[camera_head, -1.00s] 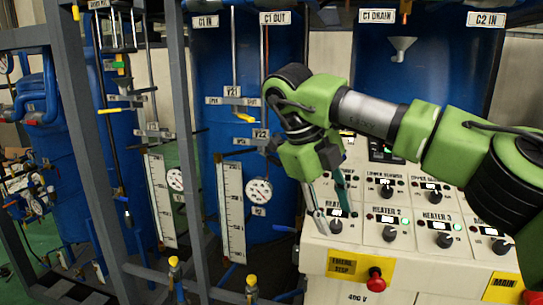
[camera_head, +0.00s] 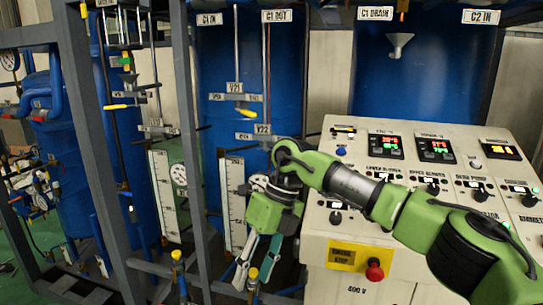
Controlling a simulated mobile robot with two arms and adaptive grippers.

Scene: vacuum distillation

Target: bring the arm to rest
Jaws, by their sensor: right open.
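My right arm, green with grey and black joints, reaches in from the right across the front of the control panel (camera_head: 352,226). My right gripper (camera_head: 242,272) hangs at its end, pointing down and a little left. My left gripper is not in view.
The red emergency stop button (camera_head: 375,270) sits beside its yellow label (camera_head: 347,257). Yellow-topped valves (camera_head: 252,274) stand low near my gripper. A grey frame post (camera_head: 190,130) and a white scale (camera_head: 233,205) are close by on the left.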

